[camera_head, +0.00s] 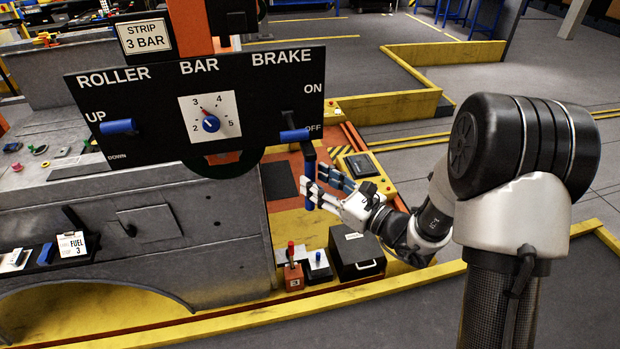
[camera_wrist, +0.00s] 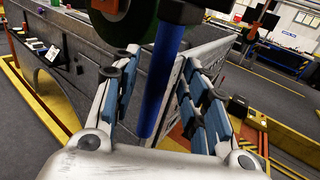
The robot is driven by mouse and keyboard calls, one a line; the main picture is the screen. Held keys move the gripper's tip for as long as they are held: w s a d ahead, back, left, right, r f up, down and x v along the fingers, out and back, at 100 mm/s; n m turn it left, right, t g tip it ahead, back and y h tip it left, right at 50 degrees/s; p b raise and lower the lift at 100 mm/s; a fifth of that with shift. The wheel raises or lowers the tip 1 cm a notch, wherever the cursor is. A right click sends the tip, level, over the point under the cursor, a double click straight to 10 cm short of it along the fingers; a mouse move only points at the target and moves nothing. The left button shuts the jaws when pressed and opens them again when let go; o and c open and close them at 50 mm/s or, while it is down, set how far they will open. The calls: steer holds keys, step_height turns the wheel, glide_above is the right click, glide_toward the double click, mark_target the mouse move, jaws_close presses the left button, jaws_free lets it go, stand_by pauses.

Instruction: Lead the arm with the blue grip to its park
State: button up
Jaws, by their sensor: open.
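The blue grip (camera_head: 309,194) hangs upright from the end of a dark arm (camera_head: 308,150) below the right end of the black panel. My gripper (camera_head: 320,186) is at the grip, with its fingers pointing left toward it. In the wrist view the blue grip (camera_wrist: 158,90) stands between the two open fingers of my gripper (camera_wrist: 163,88), with visible gaps on both sides. I cannot make out a marked park.
The black panel (camera_head: 262,78) carries a ROLLER lever (camera_head: 118,127), a BAR dial (camera_head: 211,123) and a BRAKE lever (camera_head: 294,135) just above my gripper. Below stand a black box (camera_head: 356,254), a red-topped switch (camera_head: 292,265) and a blue-topped switch (camera_head: 318,264). Open floor lies to the right.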

mark_target(314, 179)
steer(key=shift+x, duration=1.55)
jaws_close()
